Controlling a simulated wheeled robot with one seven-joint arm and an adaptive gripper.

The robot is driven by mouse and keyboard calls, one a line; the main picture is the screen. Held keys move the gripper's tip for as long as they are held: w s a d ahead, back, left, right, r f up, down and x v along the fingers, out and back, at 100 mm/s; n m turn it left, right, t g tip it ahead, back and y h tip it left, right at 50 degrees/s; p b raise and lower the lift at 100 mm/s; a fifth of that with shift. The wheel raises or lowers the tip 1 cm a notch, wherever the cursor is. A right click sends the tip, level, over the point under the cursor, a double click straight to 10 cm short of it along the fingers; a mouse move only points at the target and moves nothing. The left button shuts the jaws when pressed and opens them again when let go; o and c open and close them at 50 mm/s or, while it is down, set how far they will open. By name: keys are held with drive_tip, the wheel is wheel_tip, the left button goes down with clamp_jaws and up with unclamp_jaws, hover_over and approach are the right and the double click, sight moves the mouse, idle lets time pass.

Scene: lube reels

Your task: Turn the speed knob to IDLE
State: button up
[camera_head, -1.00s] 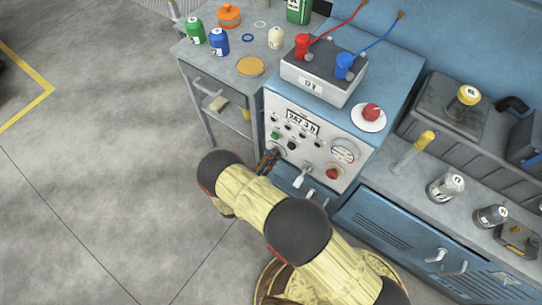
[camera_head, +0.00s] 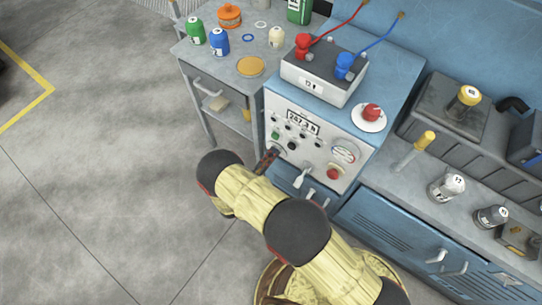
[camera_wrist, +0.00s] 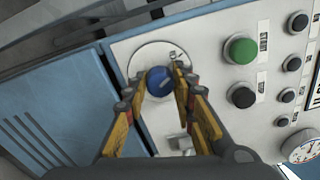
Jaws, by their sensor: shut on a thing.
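A blue round knob (camera_wrist: 160,82) sits on a white round dial plate (camera_wrist: 143,54) on the light front panel, in the wrist view. A small mark shows on the plate at its upper right, too small to read. My gripper (camera_wrist: 159,77) has one finger on each side of the knob and is shut on it. In the head view my gripper (camera_head: 268,159) is at the lower left of the machine's front panel (camera_head: 318,153). There the blue knob is hidden behind my gripper.
A green button (camera_wrist: 240,49) and a black button (camera_wrist: 241,95) lie right of the knob. A grey lever switch (camera_wrist: 181,142) is just below it. A red button (camera_head: 333,173) and a gauge (camera_head: 344,151) are farther right. A red knob (camera_head: 371,112) is on the machine's top.

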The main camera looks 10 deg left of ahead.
drive_tip(key=o, duration=1.2)
drive_tip(key=shift+c, duration=0.2)
drive_tip(key=v, duration=1.2)
drive_tip(key=shift+f, duration=0.1)
